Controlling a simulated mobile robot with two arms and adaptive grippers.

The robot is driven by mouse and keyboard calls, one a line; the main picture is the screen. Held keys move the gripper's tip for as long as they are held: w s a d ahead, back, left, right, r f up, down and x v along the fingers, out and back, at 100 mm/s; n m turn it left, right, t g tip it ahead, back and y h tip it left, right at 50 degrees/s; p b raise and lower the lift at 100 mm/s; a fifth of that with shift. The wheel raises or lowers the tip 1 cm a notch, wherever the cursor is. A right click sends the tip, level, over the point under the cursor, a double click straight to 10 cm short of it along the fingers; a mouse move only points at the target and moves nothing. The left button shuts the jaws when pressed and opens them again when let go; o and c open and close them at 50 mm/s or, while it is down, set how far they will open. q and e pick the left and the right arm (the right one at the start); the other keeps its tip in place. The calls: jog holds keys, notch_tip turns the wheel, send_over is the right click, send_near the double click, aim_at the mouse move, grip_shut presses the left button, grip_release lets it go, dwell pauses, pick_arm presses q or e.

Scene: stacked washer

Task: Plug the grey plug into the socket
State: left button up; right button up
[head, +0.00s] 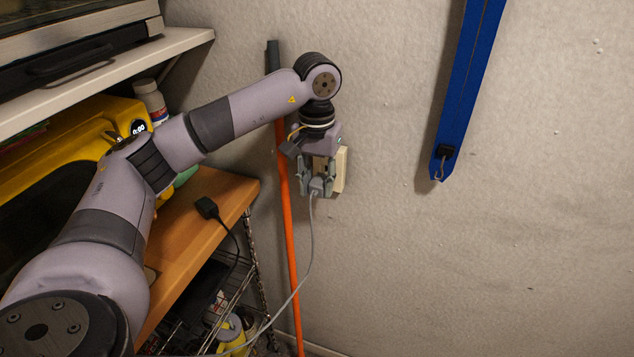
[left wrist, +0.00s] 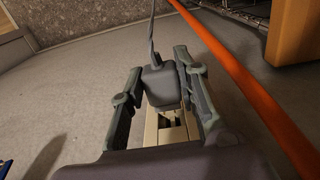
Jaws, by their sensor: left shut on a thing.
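My left gripper (head: 317,186) is in front of the wall, beside the orange pole, and is shut on the grey plug (head: 316,188). A grey cord hangs from the plug. The cream socket (head: 341,170) is on the wall right behind the gripper, which partly hides it. In the left wrist view the plug (left wrist: 162,86) sits between the two fingers of my left gripper (left wrist: 160,70), with part of the socket (left wrist: 172,127) showing beside it. My right gripper is not in view.
An orange pole (head: 288,240) leans close to the left of the gripper. A black plug (head: 207,207) lies on the wooden shelf top (head: 190,240), above a wire rack. A blue bar (head: 467,90) hangs on the wall at right. The wall between is clear.

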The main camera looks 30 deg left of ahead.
aim_at(323, 175)
pick_arm(q)
jog(key=shift+w, duration=0.4)
jog(key=shift+w+a+p, duration=0.15)
jog(key=shift+w+a, duration=0.05)
jog(key=shift+w, duration=0.4)
jog(key=shift+w+a+p, duration=0.15)
jog(key=shift+w, duration=0.45)
jog(key=o, duration=1.2)
jog(key=shift+c, duration=0.2)
notch_tip(323, 175, up, 12)
